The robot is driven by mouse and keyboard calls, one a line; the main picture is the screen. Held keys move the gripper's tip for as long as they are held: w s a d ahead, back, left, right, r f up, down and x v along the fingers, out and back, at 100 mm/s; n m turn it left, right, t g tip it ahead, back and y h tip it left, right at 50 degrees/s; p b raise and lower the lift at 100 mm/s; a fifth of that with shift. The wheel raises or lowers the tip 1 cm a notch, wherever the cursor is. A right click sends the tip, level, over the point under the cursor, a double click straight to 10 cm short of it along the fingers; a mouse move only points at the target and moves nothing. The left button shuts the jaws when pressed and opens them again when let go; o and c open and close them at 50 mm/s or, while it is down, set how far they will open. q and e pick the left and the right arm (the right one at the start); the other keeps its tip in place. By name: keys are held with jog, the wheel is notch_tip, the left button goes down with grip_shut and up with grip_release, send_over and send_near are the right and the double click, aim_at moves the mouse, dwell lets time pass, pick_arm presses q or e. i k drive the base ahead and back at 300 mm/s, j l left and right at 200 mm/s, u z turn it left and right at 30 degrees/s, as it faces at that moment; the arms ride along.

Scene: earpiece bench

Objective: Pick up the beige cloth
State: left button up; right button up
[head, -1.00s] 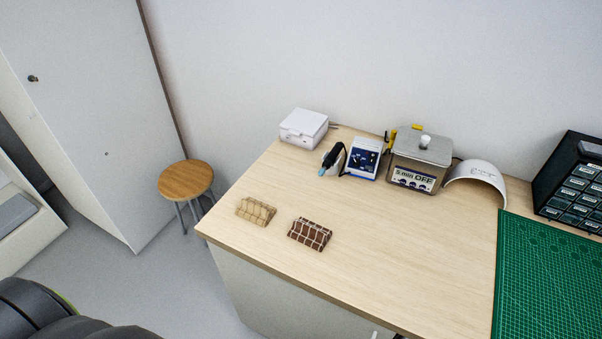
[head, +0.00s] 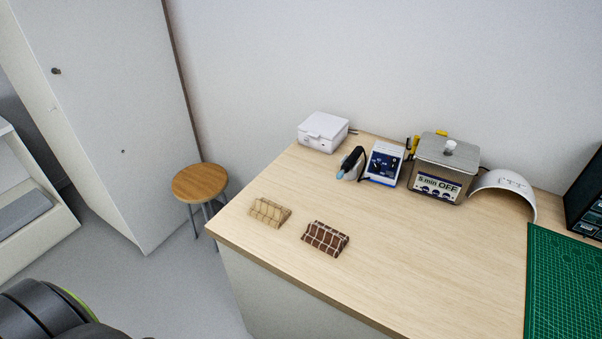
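The beige cloth (head: 268,212) lies folded on the left part of the wooden bench, close to its left edge. It has a pale check pattern. A brown checked cloth (head: 325,239) lies just to its right and nearer the front edge, apart from it. Nothing covers the beige cloth. Part of my own arm shows at the lower left corner, over the floor and away from the bench. Neither gripper shows in the head view.
The bench (head: 420,265) carries a white box (head: 323,132), a blue-and-white unit (head: 384,163), a metal ultrasonic cleaner (head: 440,168), a white curved shell (head: 505,190) and a green cutting mat (head: 565,285). A round stool (head: 200,183) stands left of the bench. The bench middle is clear.

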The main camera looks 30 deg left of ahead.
aim_at(268, 212)
jog(key=j+z, duration=0.3)
jog(key=j, duration=1.35)
